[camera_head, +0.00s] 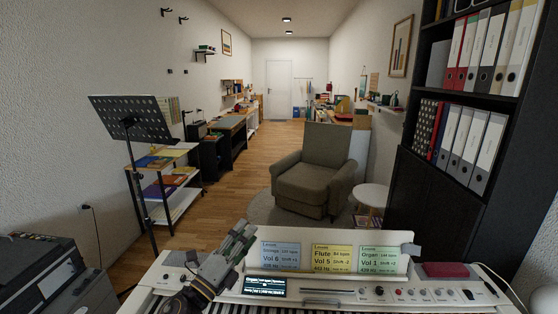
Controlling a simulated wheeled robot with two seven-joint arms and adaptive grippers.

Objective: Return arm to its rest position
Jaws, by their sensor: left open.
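The white digital piano (330,295) fills the bottom of the head view, with knobs, buttons and a lit display (265,286) on its panel. My left gripper (243,236) is open and empty. It reaches up over the left part of the panel, left of the blue card, and hides some of the piano behind it. I cannot tell whether it touches the piano.
Blue (280,256), yellow (332,259) and green (382,260) cards stand on the piano's rest. A dark red book (446,270) lies at right. A black music stand (131,120) stands left. An armchair (315,172) is beyond, with open floor left of it.

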